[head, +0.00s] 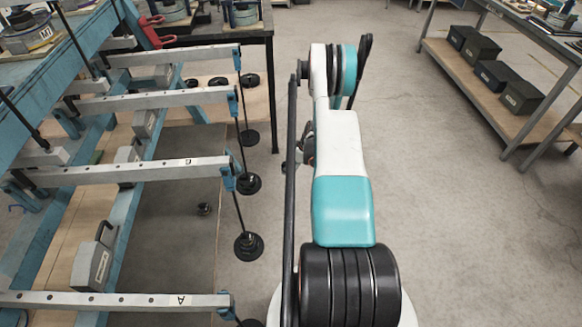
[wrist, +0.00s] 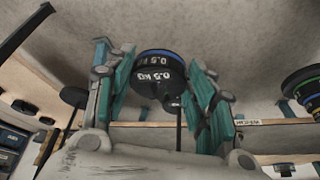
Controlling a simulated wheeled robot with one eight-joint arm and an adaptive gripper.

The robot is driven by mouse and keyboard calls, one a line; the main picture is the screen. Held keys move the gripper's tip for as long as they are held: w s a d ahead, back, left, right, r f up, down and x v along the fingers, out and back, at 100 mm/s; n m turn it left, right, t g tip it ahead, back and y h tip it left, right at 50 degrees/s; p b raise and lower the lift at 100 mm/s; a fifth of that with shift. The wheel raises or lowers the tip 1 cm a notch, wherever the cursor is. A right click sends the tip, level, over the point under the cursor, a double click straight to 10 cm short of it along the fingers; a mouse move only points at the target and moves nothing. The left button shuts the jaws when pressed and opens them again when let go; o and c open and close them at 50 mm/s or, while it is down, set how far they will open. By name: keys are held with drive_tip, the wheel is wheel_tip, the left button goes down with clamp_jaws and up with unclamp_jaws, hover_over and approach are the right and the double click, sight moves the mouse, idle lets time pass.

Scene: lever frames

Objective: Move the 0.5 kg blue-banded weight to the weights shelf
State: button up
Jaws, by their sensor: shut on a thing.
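A black weight with a blue band (wrist: 160,68) and white "0.5 KG" lettering sits between the teal pads of my gripper (wrist: 160,60) in the wrist view. The jaws are closed on it. The lettering shows twice, so I cannot tell whether one or two pieces are there. A dark rod runs just below it. A wooden shelf edge with a small label (wrist: 247,122) lies behind, its text too small to read surely. In the head view my arm hides the gripper and the held weight.
At the left, several grey lever beams (head: 130,170) carry hangers with black discs (head: 248,245). Black discs lie on a wooden shelf (head: 258,108) under the dark table. Banded discs (wrist: 303,90) show at the wrist view's right. A right-hand bench (head: 480,85) holds black boxes. Floor between is clear.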

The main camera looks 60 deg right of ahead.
drive_tip(key=shift+s+d, duration=0.1)
drive_tip(key=s+d+b, duration=0.2)
drive_tip(key=s+d, duration=0.2)
drive_tip(key=shift+s, duration=0.4)
idle(1.0)
